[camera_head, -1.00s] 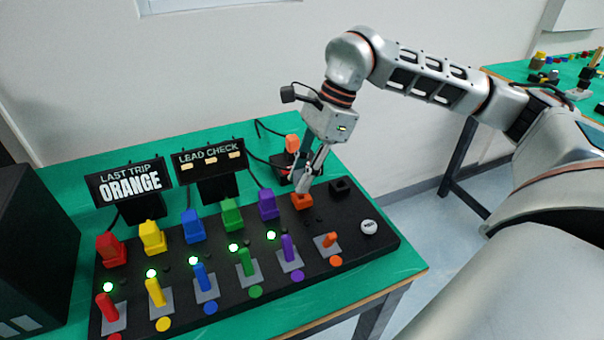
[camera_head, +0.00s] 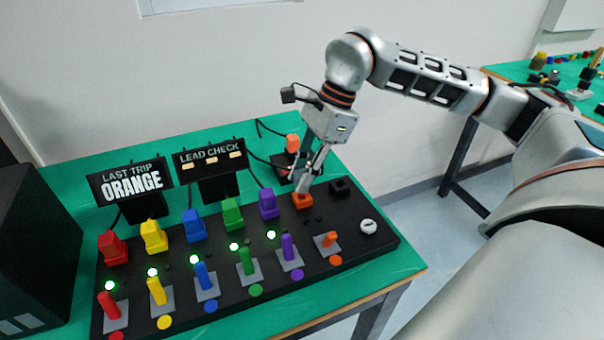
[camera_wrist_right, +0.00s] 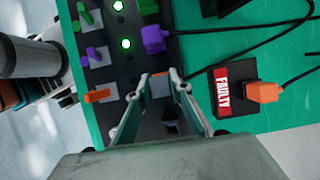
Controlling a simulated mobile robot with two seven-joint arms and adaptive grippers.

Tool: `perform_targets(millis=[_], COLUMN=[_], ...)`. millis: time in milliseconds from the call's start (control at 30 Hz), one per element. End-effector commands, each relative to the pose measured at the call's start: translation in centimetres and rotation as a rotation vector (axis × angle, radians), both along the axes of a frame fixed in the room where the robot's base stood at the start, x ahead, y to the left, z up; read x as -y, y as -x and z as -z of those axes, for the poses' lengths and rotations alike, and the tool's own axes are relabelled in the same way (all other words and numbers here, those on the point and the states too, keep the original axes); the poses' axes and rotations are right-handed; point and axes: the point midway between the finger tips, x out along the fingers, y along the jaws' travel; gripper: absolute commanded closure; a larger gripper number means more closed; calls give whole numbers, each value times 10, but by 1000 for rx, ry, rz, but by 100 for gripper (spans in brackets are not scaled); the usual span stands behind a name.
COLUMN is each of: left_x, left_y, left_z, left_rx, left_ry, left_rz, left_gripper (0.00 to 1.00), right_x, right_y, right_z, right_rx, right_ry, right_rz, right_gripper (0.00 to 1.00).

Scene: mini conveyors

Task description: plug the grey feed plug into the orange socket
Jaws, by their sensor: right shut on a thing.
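My right gripper (camera_head: 306,186) points down over the orange socket (camera_head: 302,201), at the right end of the row on the black panel. In the right wrist view its fingers (camera_wrist_right: 161,84) are closed on the grey feed plug (camera_wrist_right: 160,87), a small grey block between the tips. The fingers hide most of the plug in the head view. I cannot tell how deep the plug sits. My left gripper is out of view.
An orange plug (camera_wrist_right: 262,91) sits in a block marked FAULTY (camera_wrist_right: 222,88) behind the panel. A purple plug (camera_head: 268,204) stands left of the gripper, an empty black socket (camera_head: 340,188) right. Green lamps glow above the other levers; none shows by the orange lever (camera_head: 328,240).

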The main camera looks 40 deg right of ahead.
Motion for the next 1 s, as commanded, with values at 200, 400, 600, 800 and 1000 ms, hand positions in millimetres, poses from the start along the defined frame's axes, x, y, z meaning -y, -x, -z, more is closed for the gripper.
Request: perform_targets(millis=[200,400,600,800,1000], left_x=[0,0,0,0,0], left_y=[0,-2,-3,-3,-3], left_z=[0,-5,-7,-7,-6], left_rx=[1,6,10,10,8], left_ry=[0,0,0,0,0], left_rz=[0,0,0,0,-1], left_gripper=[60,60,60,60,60], right_x=[0,0,0,0,0], right_y=[0,0,0,0,0], right_z=[0,-1,-1,0,2], right_rx=[0,1,0,0,-1], right_ry=[0,0,0,0,0], right_rz=[0,0,0,0,0], right_gripper=[100,100,100,100,100])
